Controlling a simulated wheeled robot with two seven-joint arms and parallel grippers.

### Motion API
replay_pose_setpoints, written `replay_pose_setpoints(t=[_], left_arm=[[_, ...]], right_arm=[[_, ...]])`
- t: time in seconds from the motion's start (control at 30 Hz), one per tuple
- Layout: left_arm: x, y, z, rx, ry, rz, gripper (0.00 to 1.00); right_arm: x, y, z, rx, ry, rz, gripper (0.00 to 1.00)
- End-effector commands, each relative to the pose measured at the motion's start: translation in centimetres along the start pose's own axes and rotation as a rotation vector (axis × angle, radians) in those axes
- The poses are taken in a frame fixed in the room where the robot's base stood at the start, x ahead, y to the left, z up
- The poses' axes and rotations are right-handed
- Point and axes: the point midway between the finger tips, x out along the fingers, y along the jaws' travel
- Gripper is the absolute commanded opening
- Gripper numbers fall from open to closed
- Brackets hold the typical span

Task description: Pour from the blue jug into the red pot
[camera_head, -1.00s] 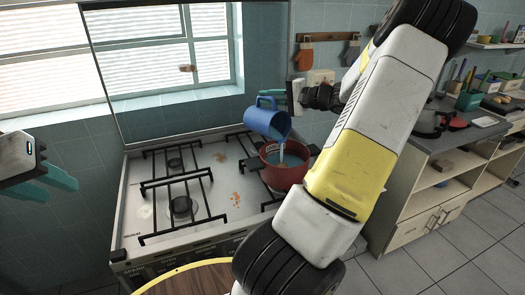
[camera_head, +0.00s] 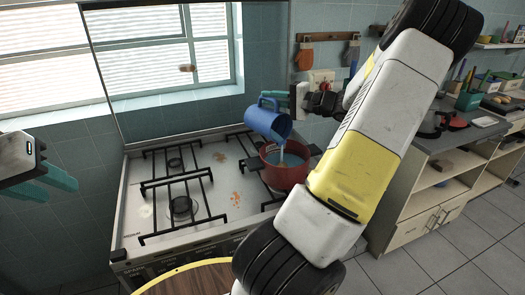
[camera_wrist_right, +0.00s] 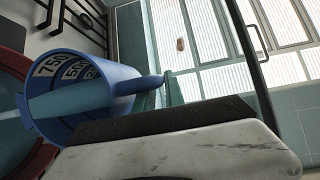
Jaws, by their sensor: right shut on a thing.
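The blue jug (camera_head: 268,122) is tilted steeply over the red pot (camera_head: 284,172), and a pale blue stream falls from its lip into the pot. Blue liquid shows inside the pot, which stands on the stove at its right side. My right gripper (camera_head: 290,100) is shut on the jug at its handle side. In the right wrist view the jug (camera_wrist_right: 112,85) lies tipped with measuring marks inside, and the pot's rim (camera_wrist_right: 40,160) is at the left. My left gripper (camera_head: 55,182) is at the far left, apart from everything, its fingers spread and empty.
The stove (camera_head: 215,215) has black grates and a raised glass lid (camera_head: 165,75) behind. A round wooden board (camera_head: 195,280) is at the front. A grey counter (camera_head: 455,140) with several items stands right. My right arm crosses the space beside the pot.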

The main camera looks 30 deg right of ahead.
Motion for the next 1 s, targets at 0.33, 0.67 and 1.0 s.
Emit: replay_pose_setpoints(t=[0.33,0.67,1.0], left_arm=[[0.0,0.0,0.0,0.0,0.0,0.0,0.36],[0.0,0.0,0.0,0.0,0.0,0.0,0.36],[0.0,0.0,0.0,0.0,0.0,0.0,0.36]], right_arm=[[-0.5,0.2,0.2,-0.015,-0.001,-0.038,0.0],[-1.0,0.3,0.3,-0.029,0.0,-0.072,0.0],[3.6,0.4,-1.2,0.062,-0.008,0.167,0.0]])
